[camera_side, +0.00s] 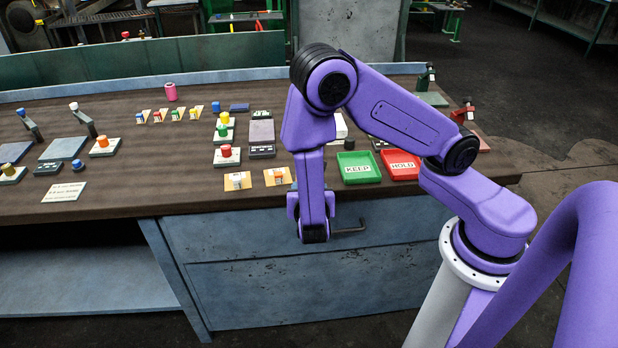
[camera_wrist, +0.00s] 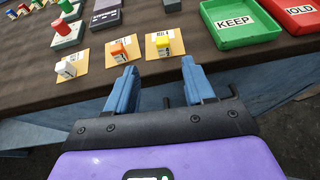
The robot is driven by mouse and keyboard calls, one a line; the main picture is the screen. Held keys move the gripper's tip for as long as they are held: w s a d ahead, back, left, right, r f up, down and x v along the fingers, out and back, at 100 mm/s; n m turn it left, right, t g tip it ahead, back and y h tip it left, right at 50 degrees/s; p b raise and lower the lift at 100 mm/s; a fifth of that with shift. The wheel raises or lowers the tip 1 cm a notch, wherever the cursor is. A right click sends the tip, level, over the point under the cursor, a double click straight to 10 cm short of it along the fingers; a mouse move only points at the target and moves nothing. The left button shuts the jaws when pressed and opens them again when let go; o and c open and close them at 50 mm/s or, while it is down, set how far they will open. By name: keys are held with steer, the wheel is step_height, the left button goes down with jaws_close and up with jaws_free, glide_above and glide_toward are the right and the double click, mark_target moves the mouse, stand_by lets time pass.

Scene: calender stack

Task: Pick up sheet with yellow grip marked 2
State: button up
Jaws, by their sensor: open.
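Several small tan sheets with upright block grips lie on the brown bench. In the wrist view, a sheet with a yellow grip (camera_wrist: 163,42) lies ahead of my gripper (camera_wrist: 158,72), between and beyond its fingertips. The numbers on the grips are too small to read. My gripper is open and empty, at the bench's front edge.
A green KEEP tray (camera_side: 358,167) and a red HOLD tray (camera_side: 401,164) stand right of the sheets. Weighted blocks with coloured knobs, such as a red one (camera_side: 227,156), stand behind and left. A white card (camera_side: 64,192) lies front left. Some bare bench lies left of the front sheets.

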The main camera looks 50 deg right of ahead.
steer(key=x, duration=1)
steer(key=shift+s+d+r, duration=0.15)
steer(key=shift+d+r, duration=0.15)
steer(key=shift+d, duration=0.05)
steer(key=shift+w+d+f, duration=0.2)
steer(key=shift+w+d, duration=0.1)
steer(key=shift+w, duration=0.05)
jaws_close()
